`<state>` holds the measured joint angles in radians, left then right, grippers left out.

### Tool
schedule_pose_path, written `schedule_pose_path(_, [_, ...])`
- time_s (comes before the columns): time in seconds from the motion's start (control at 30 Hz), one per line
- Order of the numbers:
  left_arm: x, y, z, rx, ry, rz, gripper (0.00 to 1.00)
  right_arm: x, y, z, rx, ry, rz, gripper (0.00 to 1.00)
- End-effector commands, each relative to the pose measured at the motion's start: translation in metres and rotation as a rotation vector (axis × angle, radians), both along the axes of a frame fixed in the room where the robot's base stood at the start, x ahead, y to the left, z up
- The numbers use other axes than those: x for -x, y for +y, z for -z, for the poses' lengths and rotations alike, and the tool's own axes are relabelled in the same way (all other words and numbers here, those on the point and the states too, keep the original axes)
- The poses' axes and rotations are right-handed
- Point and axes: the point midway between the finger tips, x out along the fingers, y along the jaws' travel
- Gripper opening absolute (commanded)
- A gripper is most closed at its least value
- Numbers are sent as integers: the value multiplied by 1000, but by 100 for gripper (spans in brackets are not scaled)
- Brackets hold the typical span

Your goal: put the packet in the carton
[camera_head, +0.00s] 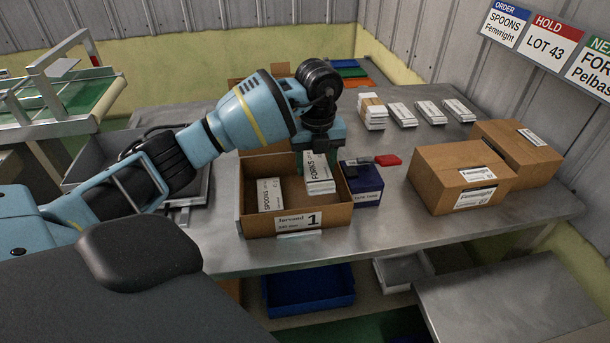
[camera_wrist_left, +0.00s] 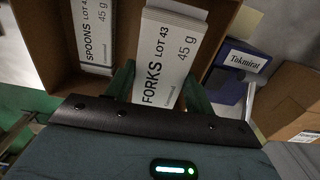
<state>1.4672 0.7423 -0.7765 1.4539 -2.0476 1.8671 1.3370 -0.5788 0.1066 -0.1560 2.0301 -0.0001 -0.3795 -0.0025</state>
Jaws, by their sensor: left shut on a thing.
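A white packet marked FORKS (camera_head: 318,168) is held by my left gripper (camera_head: 322,150). In the left wrist view the packet (camera_wrist_left: 165,62) reads LOT 43, 45 g, and sits between the two green fingers (camera_wrist_left: 160,85). The open brown carton (camera_head: 254,226), labelled Jarsund 1, is around and below it. The held packet is over the carton's right part; whether it touches the carton floor I cannot tell. A white SPOONS packet (camera_head: 268,195), also LOT 43 in the left wrist view (camera_wrist_left: 95,35), lies in the carton's left part. My right gripper is not in view.
A dark blue box (camera_head: 363,192) with a red-handled thing (camera_head: 386,160) stands right of the carton. Closed cartons (camera_head: 460,176) (camera_head: 516,153) stand further right. Several white packet stacks (camera_head: 402,114) line the table's back. A grey tray (camera_head: 95,157) is at left. Wall signs (camera_head: 550,40) include HOLD LOT 43.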

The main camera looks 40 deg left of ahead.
Motion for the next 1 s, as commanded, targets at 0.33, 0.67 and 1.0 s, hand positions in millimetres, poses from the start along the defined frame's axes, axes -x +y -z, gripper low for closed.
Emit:
schedule_pose_path(0.33, [0, 0, 40, 1, 1, 2, 31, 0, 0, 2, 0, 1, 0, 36])
schedule_pose_path(0.67, [1, 0, 62, -1, 2, 2, 31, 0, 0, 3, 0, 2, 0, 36])
schedule_pose_path(1.0, [0, 0, 77, 0, -1, 2, 31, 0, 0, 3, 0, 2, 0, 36])
